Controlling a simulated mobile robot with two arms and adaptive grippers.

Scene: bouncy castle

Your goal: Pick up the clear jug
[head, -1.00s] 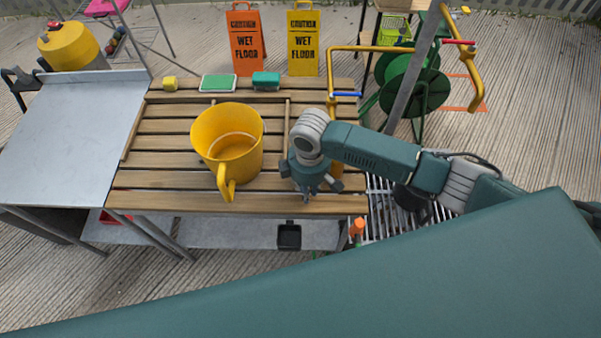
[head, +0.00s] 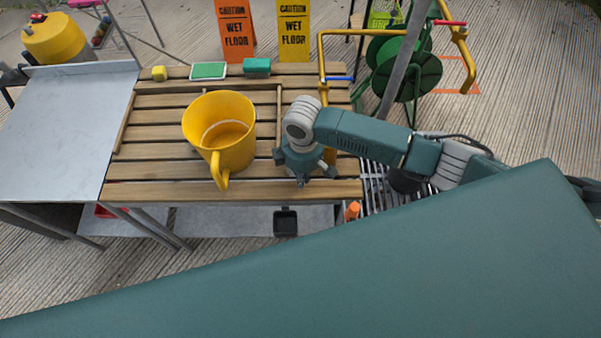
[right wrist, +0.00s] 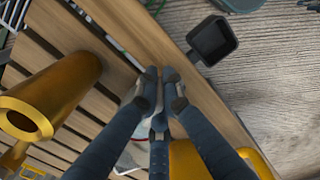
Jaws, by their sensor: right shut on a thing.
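My right gripper (head: 303,178) points down over the front part of the slatted wooden table (head: 150,190). In the right wrist view its fingers (right wrist: 160,98) are drawn together. A small patch of a clear thing with red marks (right wrist: 130,156) shows beside and behind the fingers; this looks like the clear jug. Most of it is hidden by the fingers, and in the head view I cannot make it out under the gripper. I cannot see exactly which part is gripped. My left gripper is out of view.
A metal table (head: 65,130) adjoins at left.

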